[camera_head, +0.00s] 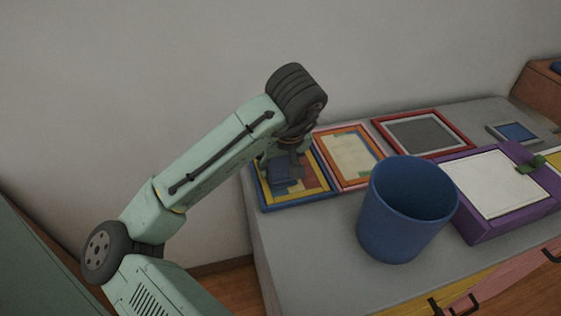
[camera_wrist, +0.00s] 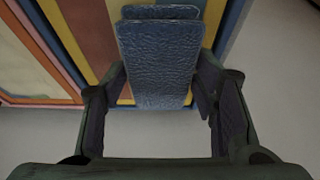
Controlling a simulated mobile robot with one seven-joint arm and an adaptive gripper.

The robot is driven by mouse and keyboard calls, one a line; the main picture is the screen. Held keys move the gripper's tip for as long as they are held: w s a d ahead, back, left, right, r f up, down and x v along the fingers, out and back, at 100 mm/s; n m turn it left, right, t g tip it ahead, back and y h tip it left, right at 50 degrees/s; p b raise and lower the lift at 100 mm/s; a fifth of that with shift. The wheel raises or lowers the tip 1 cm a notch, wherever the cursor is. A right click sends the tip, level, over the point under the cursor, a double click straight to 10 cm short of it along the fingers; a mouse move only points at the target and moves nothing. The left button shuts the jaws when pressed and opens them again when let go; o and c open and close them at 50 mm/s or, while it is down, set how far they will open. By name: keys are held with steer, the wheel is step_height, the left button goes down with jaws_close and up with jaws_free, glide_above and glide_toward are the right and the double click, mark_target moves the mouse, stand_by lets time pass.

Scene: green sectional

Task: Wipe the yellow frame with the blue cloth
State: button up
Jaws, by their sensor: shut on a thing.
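My gripper (camera_head: 287,165) is over the leftmost framed picture on the grey table and is shut on the blue cloth (camera_wrist: 160,58). The cloth looks like a folded, textured blue pad between the two fingers in the wrist view; in the head view it shows as a dark blue patch (camera_head: 279,178) below my gripper. The leftmost frame (camera_head: 298,202) has a blue outer edge with yellow inside it and coloured panels. In the wrist view its edge (camera_wrist: 232,22) runs behind the cloth. The cloth hides part of the picture. I cannot tell whether it touches the surface.
An orange-framed picture (camera_head: 373,151) lies right beside it, then a red-framed grey panel (camera_head: 464,149). A blue bin (camera_head: 392,235) stands in front. A purple box with a white top (camera_head: 498,183) is at the right. The table's left front (camera_head: 290,255) is bare.

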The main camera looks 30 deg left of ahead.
steer(key=shift+w+a, duration=0.95)
steer(key=shift+a, duration=0.15)
steer(key=shift+s+d+p, duration=0.6)
steer(key=shift+s+d, duration=0.15)
steer(key=shift+d, duration=0.05)
step_height(320, 180, up, 9)
steer(key=p, duration=0.9)
steer(key=shift+r, duration=0.15)
